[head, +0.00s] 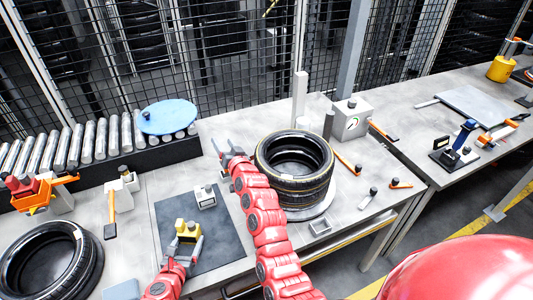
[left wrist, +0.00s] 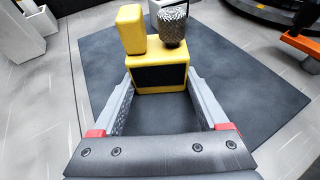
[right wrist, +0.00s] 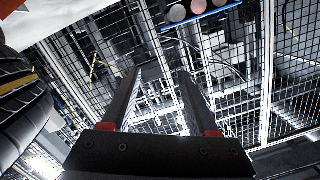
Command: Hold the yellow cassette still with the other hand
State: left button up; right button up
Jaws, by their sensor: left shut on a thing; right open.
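The yellow cassette (head: 186,227) stands on the dark mat (head: 225,240) in the head view. In the left wrist view the cassette (left wrist: 130,29) has a yellow block and a dark knurled knob on top. My left gripper (head: 183,246) is shut on the cassette, with one finger on each side of its body (left wrist: 160,76). My right gripper (head: 227,151) is raised beside the stacked tyres, well away from the cassette. In the right wrist view its fingers (right wrist: 160,82) are apart with nothing between them, against the mesh fence.
A small grey-white block (head: 205,197) stands on the mat behind the cassette. Stacked tyres (head: 295,160) are to the right; another tyre (head: 48,262) lies at the left. A roller conveyor (head: 75,148) with a blue disc (head: 168,117) runs along the back. An orange-handled tool (head: 112,210) lies left of the mat.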

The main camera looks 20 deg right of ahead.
jog(key=s+d+r+t+h, duration=0.2)
jog(key=s+d+r+t, duration=0.1)
jog(key=s, duration=0.5)
jog(key=s+d+r+t+h, duration=0.3)
jog(key=s+d, duration=0.2)
jog(key=s, duration=0.3)
jog(key=shift+s+r, duration=0.35)
jog(key=shift+r, duration=0.05)
